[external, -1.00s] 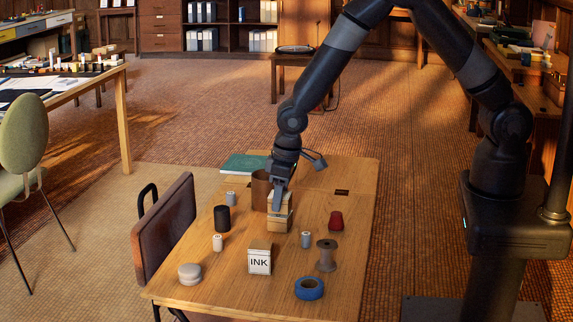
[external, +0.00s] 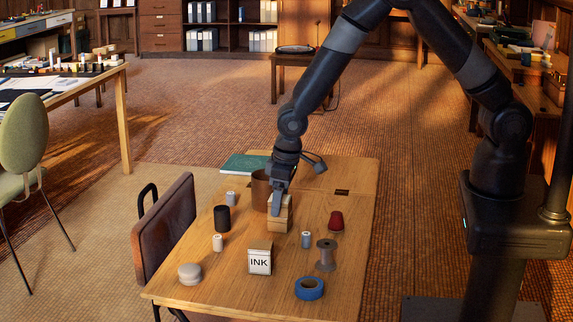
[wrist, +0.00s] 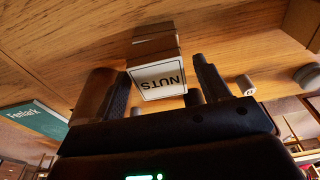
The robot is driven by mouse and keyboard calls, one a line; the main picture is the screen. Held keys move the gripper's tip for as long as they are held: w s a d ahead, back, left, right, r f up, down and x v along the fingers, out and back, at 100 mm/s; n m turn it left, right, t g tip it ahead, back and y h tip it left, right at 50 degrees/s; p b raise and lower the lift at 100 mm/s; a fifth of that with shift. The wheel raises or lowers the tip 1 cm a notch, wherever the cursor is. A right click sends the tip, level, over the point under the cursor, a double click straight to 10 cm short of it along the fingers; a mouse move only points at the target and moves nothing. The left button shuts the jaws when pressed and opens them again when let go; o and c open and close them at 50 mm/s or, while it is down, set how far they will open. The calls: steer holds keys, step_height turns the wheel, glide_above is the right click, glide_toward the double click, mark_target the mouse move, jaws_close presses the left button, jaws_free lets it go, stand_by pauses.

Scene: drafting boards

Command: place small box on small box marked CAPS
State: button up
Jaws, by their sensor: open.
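My gripper (external: 276,208) points down over a stack of two small tan boxes on the wooden table. The upper box (external: 282,203) stands between the open fingers and appears to rest on the lower box (external: 279,225). In the wrist view a box with a white label reading NUTS (wrist: 160,82) sits between my fingers (wrist: 160,95), the label upside down. A brown box surface (wrist: 155,45) shows just beyond it. No CAPS marking can be read in either view.
A brown cylindrical pot (external: 260,190) stands close behind the gripper. A dark cylinder (external: 222,218), a box marked INK (external: 260,258), a red item (external: 336,221), a spool (external: 326,255) and blue tape (external: 309,288) stand around the stack.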

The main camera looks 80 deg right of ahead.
mark_target(288, 199)
steer(key=s+d+r+t, duration=0.15)
steer(key=s+r, duration=0.25)
steer(key=r, duration=0.5)
steer(key=s+d+r, duration=0.2)
steer(key=s+r, duration=0.3)
steer(key=r, duration=0.4)
steer(key=s+d+r, duration=0.2)
steer(key=s+r, duration=0.2)
steer(key=r, duration=0.5)
steer(key=s+d+r+t, duration=0.1)
steer(key=s+r, duration=0.2)
steer(key=s, duration=0.6)
steer(key=s+d+r+t, duration=0.1)
steer(key=s+d+r, duration=0.1)
steer(key=s, duration=0.7)
steer(key=shift+d+r, duration=0.25)
steer(key=shift+r, duration=0.55)
